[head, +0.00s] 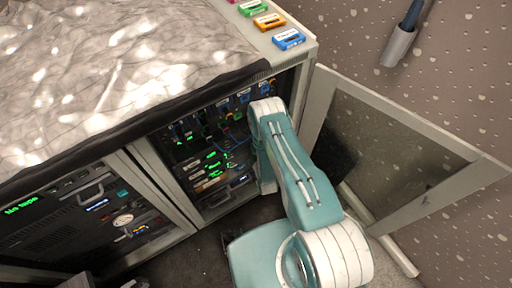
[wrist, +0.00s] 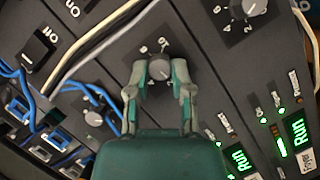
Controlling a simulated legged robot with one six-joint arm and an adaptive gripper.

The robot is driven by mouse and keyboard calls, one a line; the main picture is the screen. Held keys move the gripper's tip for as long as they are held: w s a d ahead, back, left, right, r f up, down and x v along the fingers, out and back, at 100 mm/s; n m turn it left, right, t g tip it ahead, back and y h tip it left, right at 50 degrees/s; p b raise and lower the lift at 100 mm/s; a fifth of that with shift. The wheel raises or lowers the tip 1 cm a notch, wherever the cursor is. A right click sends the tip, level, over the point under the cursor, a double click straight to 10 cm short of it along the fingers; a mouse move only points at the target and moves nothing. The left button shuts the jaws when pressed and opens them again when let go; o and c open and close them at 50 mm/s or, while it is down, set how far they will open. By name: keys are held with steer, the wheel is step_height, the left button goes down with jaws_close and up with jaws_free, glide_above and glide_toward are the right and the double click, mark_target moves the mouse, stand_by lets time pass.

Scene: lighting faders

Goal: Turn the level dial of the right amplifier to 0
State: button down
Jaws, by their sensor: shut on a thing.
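In the wrist view my gripper (wrist: 160,78) has one finger on each side of a round grey level dial (wrist: 159,67) and is shut on it. White digits show on the dark panel above this dial; the fingers hide part of the scale. A second similar dial (wrist: 250,7) with digits around it sits at the upper right, apart from my gripper. A third grey dial (wrist: 93,117) is at the left among blue cables. I cannot tell from these views which amplifier is which. In the head view my arm reaches into the open cabinet and hides the gripper.
The cabinet door (head: 395,150) stands open to the right of my arm. Grey and blue cables (wrist: 100,45) run left of the gripper. Green lit Run displays (wrist: 237,158) are at lower right. Cassettes (head: 289,39) lie on the cabinet top, beside a crumpled sheet (head: 110,70).

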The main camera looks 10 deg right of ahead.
steer(key=n+t, duration=0.1)
steer(key=n, duration=0.3)
steer(key=n+t+h, duration=0.1)
steer(key=n, duration=0.1)
steer(key=shift+a+f+t, duration=0.2)
steer(key=shift+f+t, duration=0.1)
steer(key=shift+f, duration=0.05)
steer(key=shift+s, duration=0.1)
stand_by(0.4)
steer(key=c, duration=0.6)
jaws_free()
steer(key=shift+o, duration=0.4)
steer(key=shift+a, duration=0.1)
steer(key=s, duration=0.7)
steer(key=shift+s+a, duration=0.15)
steer(key=shift+a, duration=0.15)
